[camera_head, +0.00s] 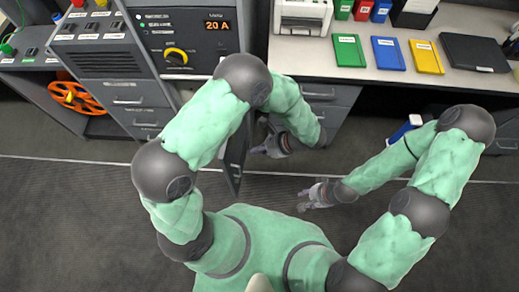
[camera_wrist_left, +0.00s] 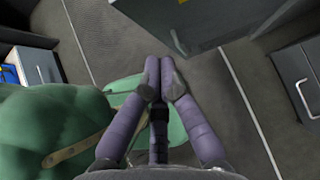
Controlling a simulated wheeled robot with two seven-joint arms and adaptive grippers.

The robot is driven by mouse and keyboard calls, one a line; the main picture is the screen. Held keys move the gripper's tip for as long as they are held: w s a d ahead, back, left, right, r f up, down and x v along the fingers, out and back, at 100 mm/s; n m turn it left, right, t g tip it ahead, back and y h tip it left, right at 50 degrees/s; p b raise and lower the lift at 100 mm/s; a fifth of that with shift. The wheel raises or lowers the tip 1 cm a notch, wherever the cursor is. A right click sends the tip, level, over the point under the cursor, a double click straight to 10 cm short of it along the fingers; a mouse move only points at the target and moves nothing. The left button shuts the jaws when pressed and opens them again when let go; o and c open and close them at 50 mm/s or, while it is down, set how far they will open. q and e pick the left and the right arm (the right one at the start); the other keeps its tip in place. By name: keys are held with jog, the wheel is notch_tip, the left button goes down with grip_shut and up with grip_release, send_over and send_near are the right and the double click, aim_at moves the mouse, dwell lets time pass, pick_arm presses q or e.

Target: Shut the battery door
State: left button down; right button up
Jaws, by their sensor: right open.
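The battery door is most likely the dark panel (camera_head: 236,158) that stands open, swung out from the grey cabinet, seen nearly edge-on in the head view. My left arm passes over its upper part and hides where it joins the cabinet. My left gripper (camera_head: 268,149) is just right of the door, apparently apart from it. In the left wrist view its fingers (camera_wrist_left: 160,72) meet at the tips with nothing between them. A grey panel (camera_wrist_left: 205,18) at the top of that view is probably the door's face. My right gripper (camera_head: 308,196) is open and empty, over the floor.
The grey console (camera_head: 105,62) with a 20 A display (camera_head: 217,25) stands at the left, drawers below. An orange reel (camera_head: 76,97) sits at far left. The desk (camera_head: 318,58) at the back right holds green, blue and yellow folders. The floor (camera_head: 90,215) at front left is clear.

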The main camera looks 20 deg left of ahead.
aim_at(227, 154)
pick_arm(q)
jog(key=shift+s+a+f+b, duration=0.2)
jog(key=shift+a+f+b, duration=0.5)
jog(key=shift+a, duration=0.7)
jog(key=shift+s+a+f+b, duration=0.15)
jog(key=shift+a+f+b, duration=0.3)
jog(key=shift+a+f, duration=0.65)
jog(key=shift+s+a+f+b, duration=0.2)
jog(key=shift+a+f+b, duration=0.35)
jog(key=shift+a, duration=1.15)
jog(key=shift+r, duration=0.1)
jog(key=shift+s, duration=0.1)
